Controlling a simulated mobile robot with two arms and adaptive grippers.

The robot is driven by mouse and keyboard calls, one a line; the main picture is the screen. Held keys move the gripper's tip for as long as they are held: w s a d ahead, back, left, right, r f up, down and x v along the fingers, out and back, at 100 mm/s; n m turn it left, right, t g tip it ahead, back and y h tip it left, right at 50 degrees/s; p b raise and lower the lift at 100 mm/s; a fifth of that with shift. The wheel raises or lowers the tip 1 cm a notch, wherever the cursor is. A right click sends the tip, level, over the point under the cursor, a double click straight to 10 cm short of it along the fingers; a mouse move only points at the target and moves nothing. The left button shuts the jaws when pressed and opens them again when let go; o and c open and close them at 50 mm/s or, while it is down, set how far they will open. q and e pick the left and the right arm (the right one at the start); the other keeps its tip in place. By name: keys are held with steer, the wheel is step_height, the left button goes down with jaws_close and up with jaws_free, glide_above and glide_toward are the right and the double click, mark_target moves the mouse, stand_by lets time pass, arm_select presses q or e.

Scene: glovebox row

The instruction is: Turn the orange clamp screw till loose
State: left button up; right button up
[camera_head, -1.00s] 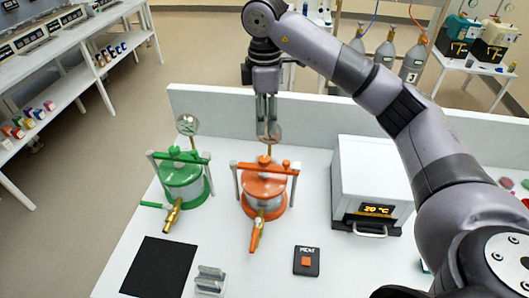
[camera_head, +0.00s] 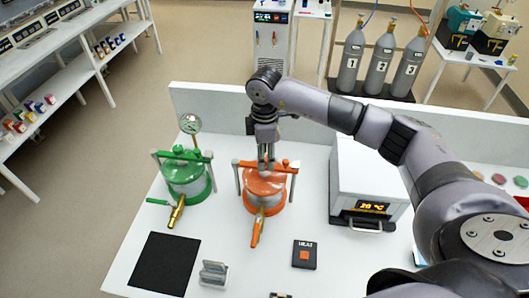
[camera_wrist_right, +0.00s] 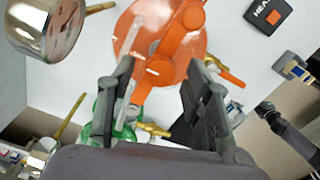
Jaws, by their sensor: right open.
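The orange clamp pot (camera_head: 266,190) stands on the white table, with an orange bar across its lid and an orange handle at its front. My right gripper (camera_head: 266,158) points down over the middle of the bar and hides most of the clamp screw there. In the right wrist view, the orange clamp screw (camera_wrist_right: 160,70) shows between the two parted fingers of the right gripper (camera_wrist_right: 160,90). I cannot tell whether the fingers touch it.
A green clamp pot (camera_head: 187,178) with a gauge stands left of the orange one. A white heater box (camera_head: 368,180) stands to the right. A HEAT button pad (camera_head: 304,255), a grey metal stand (camera_head: 213,274) and a black mat (camera_head: 165,263) lie in front.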

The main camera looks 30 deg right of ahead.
steer(key=shift+c, duration=0.2)
steer(key=c, duration=0.5)
jaws_close()
arm_select(q)
steer(key=shift+w, duration=0.35)
steer(key=shift+f, duration=0.1)
